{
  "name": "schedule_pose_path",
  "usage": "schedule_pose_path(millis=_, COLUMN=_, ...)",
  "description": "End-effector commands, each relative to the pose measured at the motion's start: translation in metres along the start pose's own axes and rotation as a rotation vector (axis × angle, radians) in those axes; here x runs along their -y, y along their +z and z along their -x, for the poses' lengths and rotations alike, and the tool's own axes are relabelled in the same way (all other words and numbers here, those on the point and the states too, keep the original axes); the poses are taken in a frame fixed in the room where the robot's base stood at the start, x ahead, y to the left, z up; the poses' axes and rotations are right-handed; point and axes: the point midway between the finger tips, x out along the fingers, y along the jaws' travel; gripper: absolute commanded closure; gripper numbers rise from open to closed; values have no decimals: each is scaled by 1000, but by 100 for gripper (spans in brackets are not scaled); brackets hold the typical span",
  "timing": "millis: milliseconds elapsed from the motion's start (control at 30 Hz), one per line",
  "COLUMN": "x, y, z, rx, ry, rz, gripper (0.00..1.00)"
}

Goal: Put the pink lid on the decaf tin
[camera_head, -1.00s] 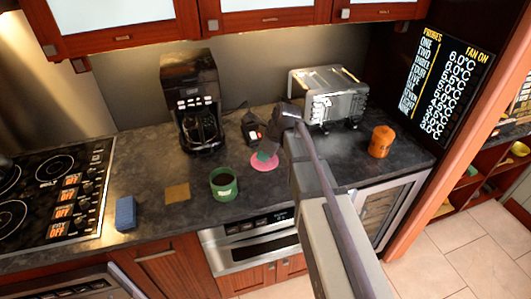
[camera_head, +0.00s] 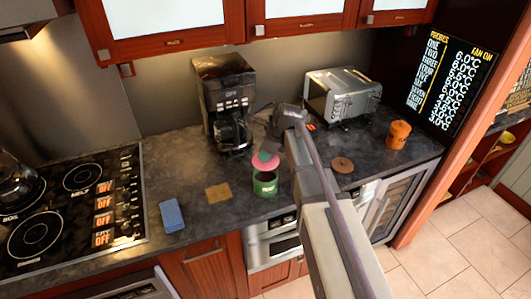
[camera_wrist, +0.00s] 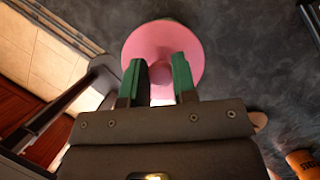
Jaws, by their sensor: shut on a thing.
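The pink lid (camera_head: 268,165) is held by my gripper (camera_head: 265,156). In the wrist view, the green fingertips of my gripper (camera_wrist: 160,78) are closed on the middle of the pink lid (camera_wrist: 150,42). The green tin (camera_head: 265,186) stands upright and open on the counter, with a small label on its front that is too small to read. In the head view the lid appears over the tin's back rim, slightly above it; I cannot tell whether they touch. In the wrist view the lid hides nearly all of the tin.
A brown disc (camera_head: 342,165) lies right of my arm, and an orange canister (camera_head: 398,134) stands farther right. A coffee maker (camera_head: 226,105) and a toaster oven (camera_head: 341,95) stand behind. A tan square (camera_head: 218,193) and a blue sponge (camera_head: 172,215) lie left, near the stove (camera_head: 75,205).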

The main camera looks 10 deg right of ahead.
Motion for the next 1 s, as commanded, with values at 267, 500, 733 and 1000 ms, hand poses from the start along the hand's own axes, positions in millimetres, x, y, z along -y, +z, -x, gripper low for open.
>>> schedule_pose_path(millis=267, x=0, y=-15, z=-36, rx=0, ry=0, rz=0, gripper=98)
schedule_pose_path(millis=500, x=0, y=-19, z=-46, rx=0, ry=0, rz=0, gripper=98)
schedule_pose_path(millis=733, x=0, y=-19, z=-45, rx=0, ry=0, rz=0, gripper=98)
schedule_pose_path(millis=1000, x=0, y=-19, z=-45, rx=0, ry=0, rz=0, gripper=98)
